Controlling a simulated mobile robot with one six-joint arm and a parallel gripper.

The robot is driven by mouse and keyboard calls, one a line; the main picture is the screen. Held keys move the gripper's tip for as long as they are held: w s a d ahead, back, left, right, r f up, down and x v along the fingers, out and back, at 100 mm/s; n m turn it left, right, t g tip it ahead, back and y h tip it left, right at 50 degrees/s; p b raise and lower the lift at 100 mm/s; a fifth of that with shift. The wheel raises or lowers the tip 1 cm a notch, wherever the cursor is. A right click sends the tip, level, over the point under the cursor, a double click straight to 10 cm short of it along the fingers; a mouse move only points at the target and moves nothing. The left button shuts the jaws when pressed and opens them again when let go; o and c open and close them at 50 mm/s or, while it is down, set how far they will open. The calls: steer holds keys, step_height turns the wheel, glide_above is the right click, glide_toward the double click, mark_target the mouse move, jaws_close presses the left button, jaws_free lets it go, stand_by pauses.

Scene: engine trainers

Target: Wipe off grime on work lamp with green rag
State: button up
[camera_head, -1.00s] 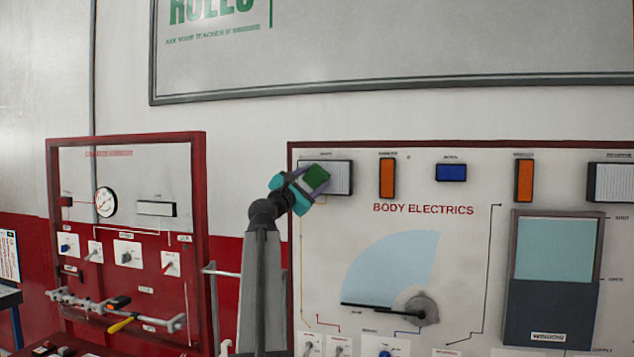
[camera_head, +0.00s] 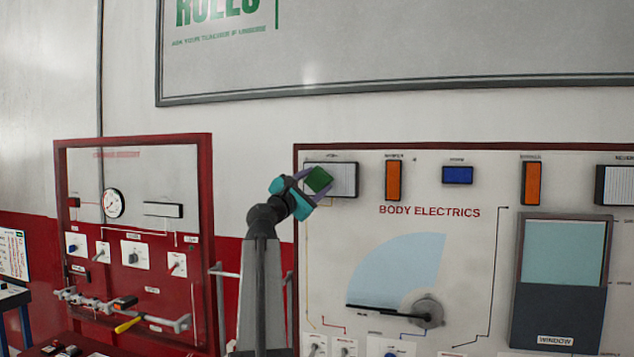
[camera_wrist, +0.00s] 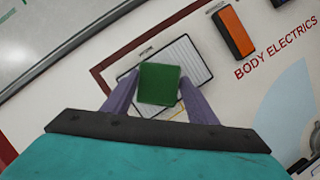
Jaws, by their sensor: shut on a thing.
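The green rag (camera_head: 319,179) is a small dark green square pad; it also shows in the wrist view (camera_wrist: 158,84). My gripper (camera_head: 313,184) is shut on it, with a purple finger on each side in the wrist view (camera_wrist: 152,95). A pale ribbed rectangular lamp (camera_head: 345,180) sits at the top left of the body electrics board, and I take it as the work lamp. In the wrist view the rag is in front of this lamp (camera_wrist: 188,58) and hides its middle. I cannot tell whether they touch. No grime shows clearly on the visible part.
An orange lamp (camera_head: 393,180) and a blue lamp (camera_head: 457,174) are on the board right of the ribbed lamp. The board's dark red frame edge (camera_head: 297,240) runs close to my arm. A red-framed trainer (camera_head: 205,230) with a gauge stands at left.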

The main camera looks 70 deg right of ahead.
steer(key=shift+a, duration=1.05)
steer(key=shift+s+a+p, duration=0.15)
steer(key=shift+a+p, duration=0.5)
steer(key=shift+a, duration=0.9)
